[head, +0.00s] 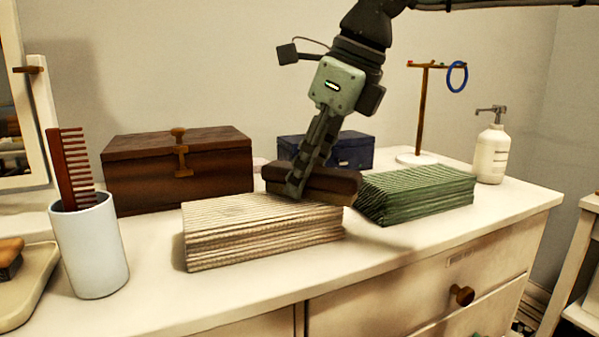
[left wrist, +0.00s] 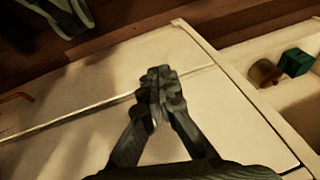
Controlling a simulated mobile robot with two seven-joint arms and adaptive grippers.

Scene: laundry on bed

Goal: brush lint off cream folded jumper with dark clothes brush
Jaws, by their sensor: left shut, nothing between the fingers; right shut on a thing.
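The cream folded jumper (head: 255,235) lies in a neat stack on the white dresser top, in the middle of the head view. My right gripper (head: 298,185) is shut on the dark clothes brush (head: 330,183), at the jumper's back right end. The brush is at the level of the jumper's top; whether it touches is hard to tell. Lint on the jumper is too small to make out. My left gripper (left wrist: 158,85) is shut and empty in the left wrist view, in front of a pale panel; it is outside the head view.
A green folded stack (head: 418,193) lies right of the jumper. A brown wooden box (head: 180,170) and a dark blue box (head: 345,150) stand behind. A white cup (head: 90,248) with a comb (head: 72,170) is at left. A pump bottle (head: 491,152) and jewellery stand (head: 422,110) are at right.

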